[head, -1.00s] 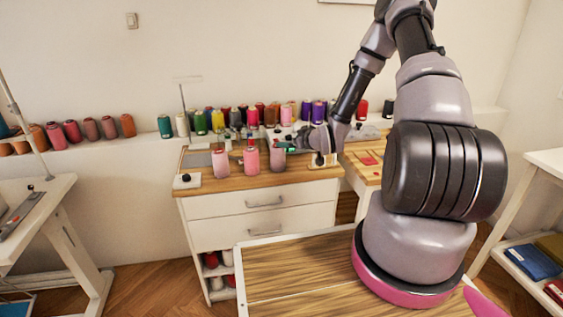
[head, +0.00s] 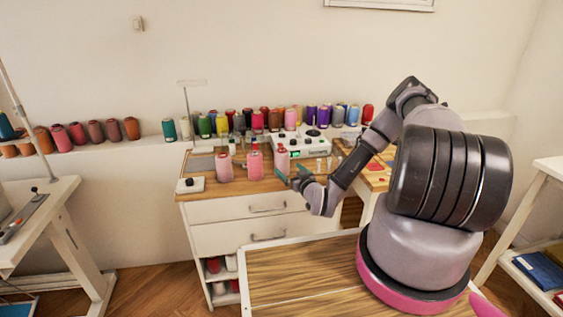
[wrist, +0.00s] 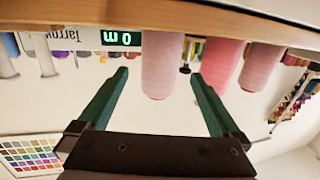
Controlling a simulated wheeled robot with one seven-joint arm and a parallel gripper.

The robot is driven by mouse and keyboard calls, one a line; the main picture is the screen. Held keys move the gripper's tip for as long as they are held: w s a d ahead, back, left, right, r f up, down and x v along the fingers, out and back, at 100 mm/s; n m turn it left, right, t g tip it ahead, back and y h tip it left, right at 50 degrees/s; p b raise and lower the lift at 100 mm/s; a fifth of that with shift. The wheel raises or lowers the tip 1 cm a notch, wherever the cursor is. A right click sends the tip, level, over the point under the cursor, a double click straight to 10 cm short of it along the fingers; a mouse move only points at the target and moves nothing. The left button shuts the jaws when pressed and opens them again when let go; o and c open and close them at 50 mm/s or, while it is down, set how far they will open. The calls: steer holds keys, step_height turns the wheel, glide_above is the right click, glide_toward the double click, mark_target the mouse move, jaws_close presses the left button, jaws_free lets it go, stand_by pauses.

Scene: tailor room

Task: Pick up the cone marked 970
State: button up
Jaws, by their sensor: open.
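Three pinkish thread cones stand upright in a row on the wooden top of the drawer cabinet: left (head: 224,166), middle (head: 255,164) and right (head: 282,158). No number is readable on any of them, so I cannot tell which is marked 970. My gripper (head: 292,174) is open and empty, low at the cabinet's front edge beside the right cone. The wrist view is upside down. There the pale pink right cone (wrist: 162,55) shows between the two green fingers (wrist: 159,76), beyond their tips and apparently apart from them. The middle cone (wrist: 221,62) and left cone (wrist: 258,72) stand beside it.
A white device (head: 301,143) with a green display stands behind the cones. A row of coloured spools (head: 257,122) lines the back ledge. A small white box with a black knob (head: 190,185) sits at the cabinet's left. White drawers (head: 250,207) lie below the top.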

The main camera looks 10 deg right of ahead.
mark_target(279, 160)
steer(key=shift+s+a+f+m+t+h, duration=0.15)
steer(key=shift+s+f+m+t+h, duration=0.15)
steer(key=shift+s+f+t+h, duration=0.15)
steer(key=shift+w+a+r, duration=0.1)
steer(key=shift+w, duration=0.3)
steer(key=w, duration=0.3)
steer(key=w+a, duration=0.1)
steer(key=w, duration=0.2)
steer(key=w+a, duration=0.1)
steer(key=w, duration=0.3)
steer(key=shift+f, duration=0.2)
steer(key=shift+c, duration=0.3)
steer(key=c, duration=1.4)
steer(key=shift+r, duration=0.1)
steer(key=shift+c, duration=0.2)
